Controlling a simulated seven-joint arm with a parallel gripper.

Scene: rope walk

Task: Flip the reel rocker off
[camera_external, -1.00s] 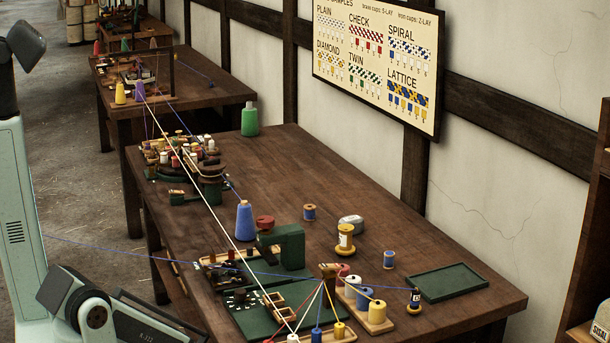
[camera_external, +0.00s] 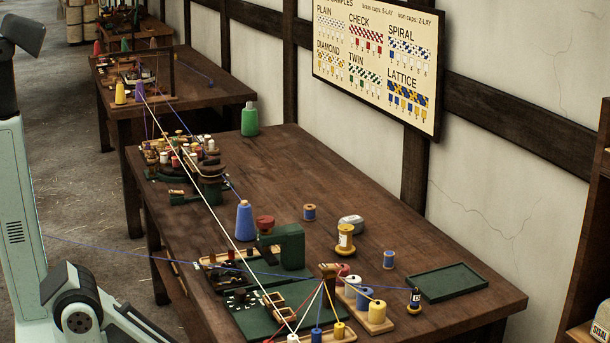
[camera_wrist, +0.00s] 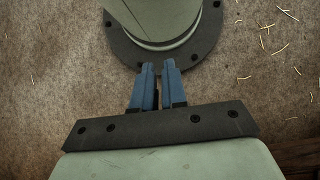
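My gripper (camera_wrist: 158,72) shows in the wrist view as two blue fingers close together, with a narrow dark gap between them and nothing seen held. It is over the bare floor and my own round base, away from the bench. It is outside the external view. I cannot pick out the reel rocker for certain. The near workbench (camera_external: 290,165) carries a green machine with a red knob (camera_external: 283,243), a tray of small dark and red parts (camera_external: 228,262), and a dark green panel with small pale marks (camera_external: 242,300); these details are too small to read as switches.
A blue line and a white line (camera_external: 222,218) stretch across the bench. A blue cone (camera_external: 244,220), a yellow spool (camera_external: 345,238), a spool rack (camera_external: 376,322) and a green tray (camera_external: 447,281) stand there. A sample board (camera_external: 375,65) hangs behind.

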